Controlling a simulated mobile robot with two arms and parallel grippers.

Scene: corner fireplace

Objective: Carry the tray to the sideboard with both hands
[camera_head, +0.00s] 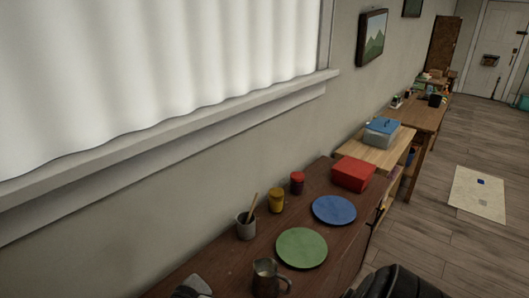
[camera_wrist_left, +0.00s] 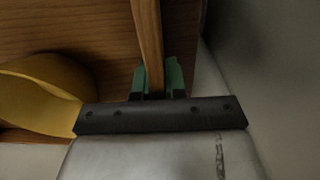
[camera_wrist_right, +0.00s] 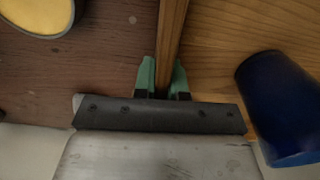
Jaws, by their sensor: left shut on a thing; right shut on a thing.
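The tray shows only in the wrist views, as a wooden rim (camera_wrist_left: 148,35) and a lighter wooden floor (camera_wrist_right: 225,45). My left gripper (camera_wrist_left: 158,80) is shut on this rim. My right gripper (camera_wrist_right: 164,78) is shut on the opposite part of the rim. A yellow rounded vessel (camera_wrist_left: 45,85) is on the tray near the left gripper, and a dark blue cup (camera_wrist_right: 285,108) is near the right one. A long dark brown cabinet (camera_head: 225,272), perhaps the sideboard, stands in front of me. A dark brown top (camera_wrist_right: 100,65) shows beside the tray.
The cabinet top holds a green plate (camera_head: 302,248), blue plate (camera_head: 335,209), metal mug (camera_head: 266,278), grey cup (camera_head: 246,228), yellow jar (camera_head: 277,201), red jar (camera_head: 297,183) and red box (camera_head: 353,174). Lighter tables (camera_head: 377,150) stand beyond.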

